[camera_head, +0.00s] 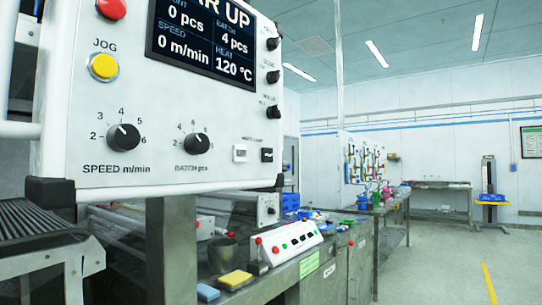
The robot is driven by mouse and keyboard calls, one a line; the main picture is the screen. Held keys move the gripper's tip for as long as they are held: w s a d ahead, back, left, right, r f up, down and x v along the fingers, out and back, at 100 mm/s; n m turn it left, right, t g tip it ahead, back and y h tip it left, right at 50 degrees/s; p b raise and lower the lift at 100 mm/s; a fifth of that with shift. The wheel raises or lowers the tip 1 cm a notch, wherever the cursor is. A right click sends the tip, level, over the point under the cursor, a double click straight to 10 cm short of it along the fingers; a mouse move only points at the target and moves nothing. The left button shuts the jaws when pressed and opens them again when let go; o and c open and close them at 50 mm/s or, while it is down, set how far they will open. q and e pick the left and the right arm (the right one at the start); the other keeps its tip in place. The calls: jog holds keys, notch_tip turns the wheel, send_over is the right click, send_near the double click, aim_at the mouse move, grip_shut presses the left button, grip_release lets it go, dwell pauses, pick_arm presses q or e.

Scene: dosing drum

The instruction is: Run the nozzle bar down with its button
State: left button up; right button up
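A large white control panel (180,110) fills the left and upper left of the head view. Its dark screen (205,45) ends its cut-off top line in "R UP" and reads 0 m/min, 4 pcs and 120 °C. A yellow JOG button (103,67) sits left of the screen, with a red button (112,8) above it. Speed (123,137) and batch (197,143) knobs are below. Several small black controls with labels too small to read run down the right edge. I cannot make out the nozzle bar or which button is its own. Neither gripper is in view.
A roller conveyor (38,225) is at the lower left. A bench below the panel bears a small white box with buttons (288,242), a yellow sponge (236,279) and a blue one (207,292). The floor (440,265) at the right is clear.

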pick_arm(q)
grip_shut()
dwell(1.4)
